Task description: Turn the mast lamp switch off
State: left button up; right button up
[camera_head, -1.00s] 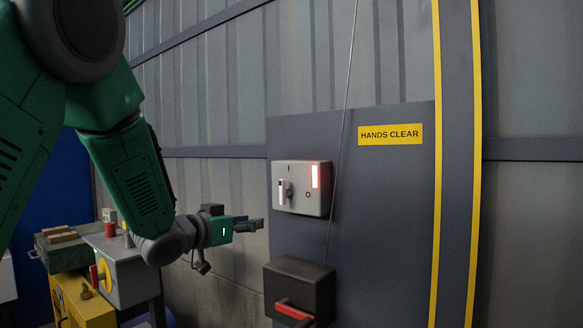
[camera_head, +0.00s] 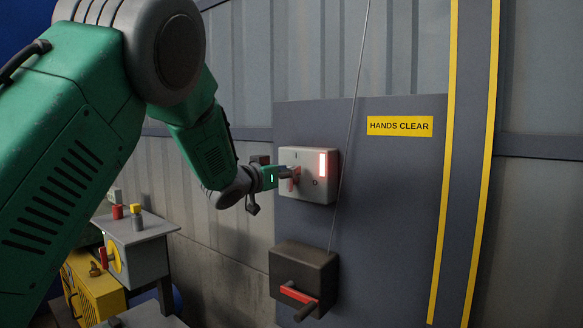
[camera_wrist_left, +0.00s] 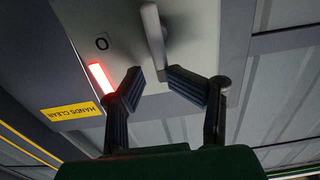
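The mast lamp switch is a light grey box (camera_head: 316,195) on the dark panel, marked I and O, with a lit red-white lamp strip (camera_head: 323,164). The wrist view shows its pale lever (camera_wrist_left: 153,35), the O mark (camera_wrist_left: 101,43) and the glowing strip (camera_wrist_left: 100,78). The lever stands off to one side of the O. My left gripper (camera_head: 289,173) is at the box front and covers part of the lever in the head view. In the wrist view its fingers (camera_wrist_left: 152,76) are apart, with the lever's near end around their tips; contact cannot be told. My right gripper is out of view.
A thin cable (camera_head: 349,130) hangs past the switch's right edge. A HANDS CLEAR sign (camera_head: 400,126) is at upper right. A bench with a grey box (camera_head: 138,257) stands at lower left.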

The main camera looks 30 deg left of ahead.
pick_arm(q)
jog(key=shift+w+a+f, duration=0.3)
jog(key=shift+w+a, duration=0.05)
jog(key=shift+w, duration=0.15)
jog(key=shift+w+a+f, duration=0.25)
jog(key=shift+w+a, duration=0.1)
jog(key=shift+w, duration=0.15)
jog(key=shift+s+d+r, duration=0.15)
jog(key=shift+d, duration=0.25)
jog(key=shift+s+d+r, duration=0.15)
jog(key=shift+d, duration=0.2)
grip_shut()
jog(key=shift+a+f, duration=0.1)
jog(key=shift+a, duration=0.2)
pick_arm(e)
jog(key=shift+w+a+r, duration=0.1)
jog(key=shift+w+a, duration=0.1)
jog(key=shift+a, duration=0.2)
